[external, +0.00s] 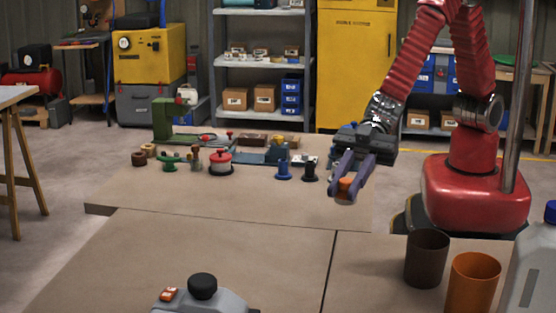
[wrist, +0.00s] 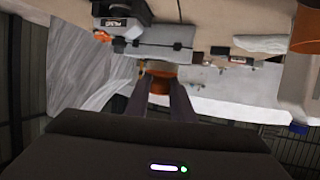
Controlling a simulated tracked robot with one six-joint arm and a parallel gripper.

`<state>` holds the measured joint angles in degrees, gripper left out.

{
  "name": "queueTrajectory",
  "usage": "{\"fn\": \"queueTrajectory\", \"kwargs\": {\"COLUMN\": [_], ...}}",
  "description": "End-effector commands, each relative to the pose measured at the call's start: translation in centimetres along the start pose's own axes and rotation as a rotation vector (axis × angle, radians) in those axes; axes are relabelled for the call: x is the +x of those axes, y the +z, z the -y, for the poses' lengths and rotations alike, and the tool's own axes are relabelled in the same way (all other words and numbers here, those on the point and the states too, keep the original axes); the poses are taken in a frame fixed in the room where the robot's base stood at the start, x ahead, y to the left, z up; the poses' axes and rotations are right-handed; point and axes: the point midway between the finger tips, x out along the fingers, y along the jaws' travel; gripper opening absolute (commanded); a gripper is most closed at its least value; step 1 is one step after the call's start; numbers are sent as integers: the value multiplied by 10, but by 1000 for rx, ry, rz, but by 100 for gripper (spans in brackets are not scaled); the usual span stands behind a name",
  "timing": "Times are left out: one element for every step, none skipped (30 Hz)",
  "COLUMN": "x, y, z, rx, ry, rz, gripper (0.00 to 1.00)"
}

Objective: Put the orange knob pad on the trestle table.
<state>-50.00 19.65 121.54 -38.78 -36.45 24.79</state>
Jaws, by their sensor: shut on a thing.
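My gripper (external: 345,190) is shut on the orange knob pad (external: 346,184) and holds it in the air above the brown work surface. In the wrist view the orange pad (wrist: 161,72) shows between the tips of my two fingers (wrist: 158,88), which partly hide it. A table with a pale top (external: 14,95) and splayed wooden legs, which looks like the trestle table, stands at the far left edge of the external view. It is well apart from my gripper, and only part of it shows.
Several pads, knobs and tools, among them a red-topped pot (external: 220,162), stand on the brown surface (external: 270,205) left of my gripper. A brown cup (external: 427,258), an orange cup (external: 472,284) and a pale jug (external: 535,265) stand at the front right. The surface's middle is clear.

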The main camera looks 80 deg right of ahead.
Motion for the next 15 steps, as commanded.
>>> {"fn": "queueTrajectory", "kwargs": {"x": [0, 1, 1, 1, 1, 0, 0, 0, -1, -1, -2, -3, -4, -5, -7], "y": [3, 5, 7, 9, 11, 14, 16, 18, 21, 23, 26, 30, 33, 36, 40], "z": [2, 2, 2, 2, 2, 1, 0, 0, -2, -3, -5, -7, -10, -12, -16], "rx": [7, 10, 15, 20, 23, 29, 33, 37, 42, 47, 52, 58, 64, 69, 75], "ry": [14, 24, 39, 50, 61, 76, 88, 99, 115, 128, 141, 159, 174, 189, 209], "rz": [2, 1, 1, 1, 1, 2, 1, 1, 1, 1, 1, 2, 2, 1, 1], "gripper": [0, 0, 0, 0, 0, 0, 0, 0, 0, 0, 0, 0, 0, 0, 0]}}
